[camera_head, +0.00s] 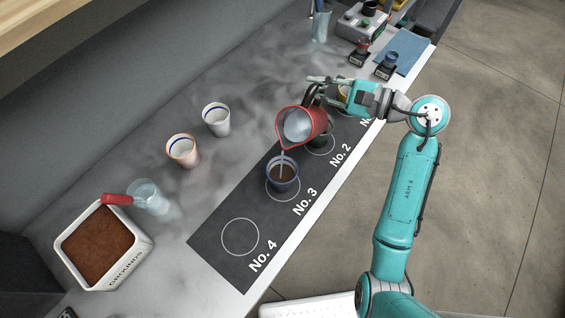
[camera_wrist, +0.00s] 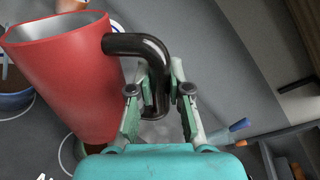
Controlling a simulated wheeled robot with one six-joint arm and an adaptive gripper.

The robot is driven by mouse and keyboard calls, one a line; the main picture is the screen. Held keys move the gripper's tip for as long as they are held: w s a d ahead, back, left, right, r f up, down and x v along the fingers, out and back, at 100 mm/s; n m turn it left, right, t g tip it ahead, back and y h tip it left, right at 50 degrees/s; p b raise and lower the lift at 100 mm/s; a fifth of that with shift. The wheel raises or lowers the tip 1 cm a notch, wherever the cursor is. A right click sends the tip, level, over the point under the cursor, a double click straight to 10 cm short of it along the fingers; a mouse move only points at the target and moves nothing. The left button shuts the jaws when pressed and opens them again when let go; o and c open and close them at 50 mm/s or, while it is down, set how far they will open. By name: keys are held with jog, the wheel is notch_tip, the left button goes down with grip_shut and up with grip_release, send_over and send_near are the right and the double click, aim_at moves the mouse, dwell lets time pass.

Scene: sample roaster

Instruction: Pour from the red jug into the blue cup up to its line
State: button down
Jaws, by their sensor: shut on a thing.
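The red jug (camera_head: 314,121) is tilted to the left in the head view, its spout above the blue cup (camera_head: 282,188). A thin pale stream runs from the spout down into the cup. The blue cup stands on the No. 3 circle with dark liquid inside; I cannot make out its line. My gripper (camera_head: 325,84) is shut on the jug's black handle. In the wrist view the red jug (camera_wrist: 75,75) fills the left, and my gripper (camera_wrist: 158,100) closes around its handle. The blue cup (camera_wrist: 14,98) is partly hidden there behind the jug.
A dark mat (camera_head: 212,243) bears numbered circles; No. 4 is empty. An orange cup (camera_head: 182,151), a white cup (camera_head: 217,120), a glass (camera_head: 150,196) and a grounds box (camera_head: 139,248) stand left.

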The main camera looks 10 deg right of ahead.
jog(key=shift+s+a+r+n+b, duration=0.2)
jog(key=shift+r+n, duration=0.1)
jog(key=shift+r, duration=0.15)
jog(key=shift+s+a+r+n+b, duration=0.1)
jog(key=shift+s+r+n+b, duration=0.05)
jog(key=shift+r+n, duration=0.2)
dwell(3.1)
jog(key=shift+w+d+f+m, duration=0.35)
jog(key=shift+f+m, duration=0.2)
jog(key=shift+w+d+f+m, duration=0.3)
jog(key=shift+w+f+m, duration=0.05)
jog(key=shift+f+m, duration=0.15)
jog(key=shift+w+d+f+m+y, duration=0.1)
jog(key=shift+w+m+y, duration=0.2)
jog(key=shift+m, duration=0.1)
jog(key=shift+w+d+f+m+p, duration=0.2)
jog(key=shift+w+d+m+p, duration=0.1)
jog(key=shift+w+d+m, duration=0.2)
jog(key=shift+w+d+f+m+y+p, duration=0.6)
jog(key=shift+w+d+f+m+p, duration=0.85)
jog(key=shift+m, duration=1.45)
notch_tip(320, 180, up, 11)
jog(key=shift+w+r, duration=0.2)
jog(key=shift+w, duration=0.2)
